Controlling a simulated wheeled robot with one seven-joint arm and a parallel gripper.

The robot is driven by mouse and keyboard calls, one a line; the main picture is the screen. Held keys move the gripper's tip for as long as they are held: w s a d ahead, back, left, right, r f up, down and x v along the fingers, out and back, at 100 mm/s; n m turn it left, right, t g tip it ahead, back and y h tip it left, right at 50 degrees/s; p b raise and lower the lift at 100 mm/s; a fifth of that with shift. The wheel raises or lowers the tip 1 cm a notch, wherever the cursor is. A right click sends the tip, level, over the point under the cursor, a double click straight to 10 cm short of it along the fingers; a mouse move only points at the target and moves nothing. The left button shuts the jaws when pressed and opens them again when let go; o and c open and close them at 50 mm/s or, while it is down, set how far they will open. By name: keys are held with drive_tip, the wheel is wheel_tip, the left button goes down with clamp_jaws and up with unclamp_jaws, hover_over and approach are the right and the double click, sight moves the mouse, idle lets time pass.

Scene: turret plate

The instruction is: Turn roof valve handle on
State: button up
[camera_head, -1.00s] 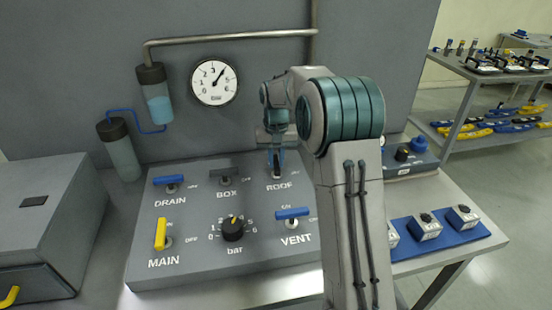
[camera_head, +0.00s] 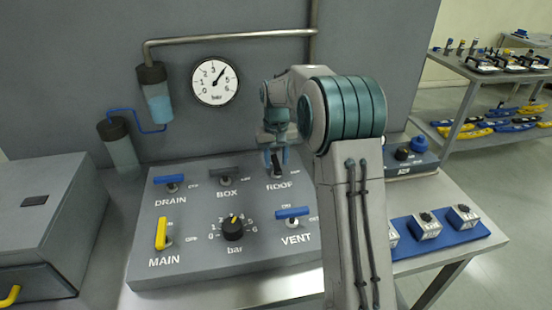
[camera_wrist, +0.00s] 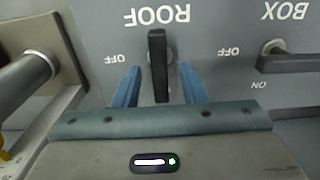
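The black ROOF handle (camera_head: 277,171) is on the sloped grey valve panel (camera_head: 205,264), at its upper right. In the wrist view the ROOF handle (camera_wrist: 158,72) lies lengthwise along the picture, its free end towards my gripper. The OFF label is to its left there; its ON label is not visible in that view. My gripper (camera_head: 276,160) is open at the handle. In the wrist view the two blue fingers of my gripper (camera_wrist: 159,88) stand one on each side of the handle, with a gap on both sides. The handle's lower end is close to the gripper body.
The black BOX handle (camera_head: 226,173) is left of ROOF and lies crosswise. The blue DRAIN handle (camera_head: 171,179), yellow MAIN handle (camera_head: 161,233), blue VENT handle (camera_head: 292,212) and black bar knob (camera_head: 232,229) share the panel. A gauge (camera_head: 214,81) and pipe (camera_head: 230,37) are behind.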

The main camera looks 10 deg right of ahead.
sight(276, 164)
wheel_tip(276, 164, up, 14)
idle(0.6)
drive_tip(key=shift+f, duration=0.1)
drive_tip(key=s+t, duration=0.2)
drive_tip(key=s, duration=1.6)
drive_tip(key=s+f, duration=0.3)
drive_tip(key=s, duration=0.4)
drive_tip(key=s+f+t, duration=0.1)
drive_tip(key=s+f, duration=0.3)
drive_tip(key=s, duration=0.4)
drive_tip(key=shift+s+f, duration=0.2)
drive_tip(key=shift+f, duration=0.05)
